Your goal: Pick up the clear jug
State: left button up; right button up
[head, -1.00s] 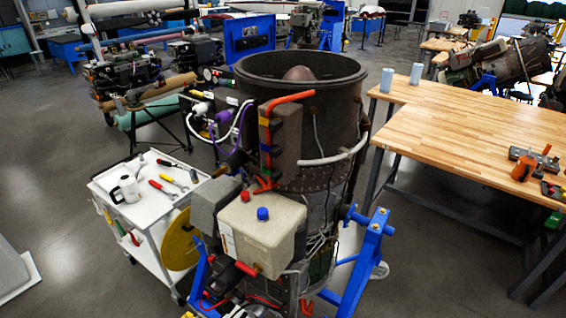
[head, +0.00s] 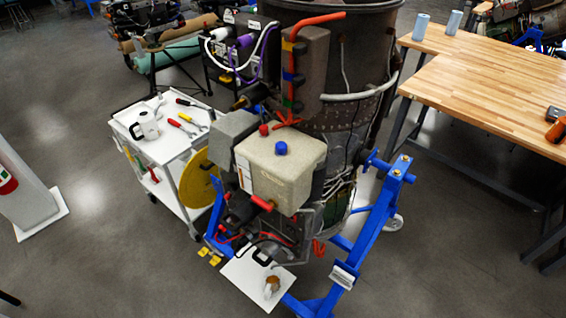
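A pale, whitish jug (head: 147,126) with a dark handle stands upright on the top of the white cart (head: 172,150) at the left. Whether it is clear is too small to tell. A black handle-like shape (head: 263,256) shows over a white tray (head: 245,277) low on the turbine stand. A small brown and white item (head: 271,287) is also on that tray. I cannot tell whether the black shape belongs to a see-through jug. Neither of my grippers is in view.
A large upright turbine (head: 365,95) sits in a blue stand (head: 375,220) in the middle. Screwdrivers (head: 182,128) lie on the cart. A wooden workbench (head: 490,95) with two pale cylinders stands at the right. Open floor lies at front left and front right.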

aim_at(272, 278)
jog(key=k+l+u, duration=0.75)
jog(key=i+l, duration=0.05)
jog(key=i, duration=0.05)
